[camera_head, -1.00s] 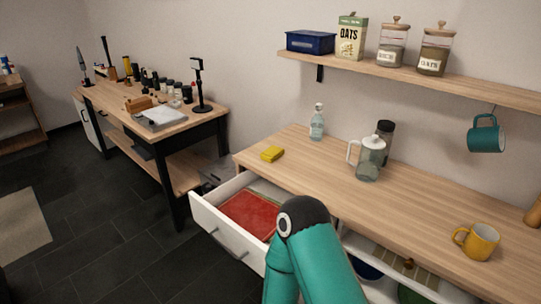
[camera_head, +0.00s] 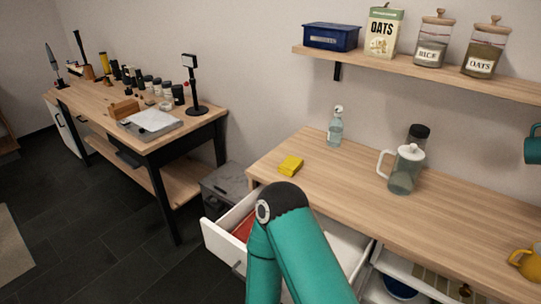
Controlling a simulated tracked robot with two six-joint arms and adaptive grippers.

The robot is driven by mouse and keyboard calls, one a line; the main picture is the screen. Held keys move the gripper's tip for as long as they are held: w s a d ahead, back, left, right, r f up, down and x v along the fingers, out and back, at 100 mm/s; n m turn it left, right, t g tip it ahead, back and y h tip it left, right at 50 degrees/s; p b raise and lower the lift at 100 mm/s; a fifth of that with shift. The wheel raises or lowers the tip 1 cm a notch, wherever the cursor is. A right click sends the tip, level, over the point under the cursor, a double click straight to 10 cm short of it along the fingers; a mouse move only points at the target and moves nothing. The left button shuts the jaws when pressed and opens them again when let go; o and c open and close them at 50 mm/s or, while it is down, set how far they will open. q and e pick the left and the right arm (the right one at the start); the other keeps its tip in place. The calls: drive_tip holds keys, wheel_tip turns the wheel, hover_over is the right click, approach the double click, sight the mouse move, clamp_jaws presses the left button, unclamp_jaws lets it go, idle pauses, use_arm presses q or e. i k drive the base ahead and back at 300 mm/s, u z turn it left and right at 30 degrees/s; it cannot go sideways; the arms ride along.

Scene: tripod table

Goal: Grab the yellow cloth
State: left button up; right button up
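The yellow cloth (camera_head: 291,165) is a small folded block lying on the wooden counter (camera_head: 340,176), near its left end. Nothing is touching it. A teal arm of mine rises from the bottom middle, in front of the open drawer, with its dark joint just below the cloth in the picture. No gripper fingers show in the view, so neither gripper can be seen.
An open white drawer (camera_head: 213,238) with something red inside juts out below the counter. A clear bottle (camera_head: 335,130), a glass pitcher (camera_head: 405,172) and a yellow mug (camera_head: 527,264) stand on the counter. A shelf (camera_head: 400,69) runs above. Counter around the cloth is clear.

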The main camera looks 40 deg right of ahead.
sight(292, 164)
drive_tip(key=i, duration=3)
drive_tip(key=z, duration=2.45)
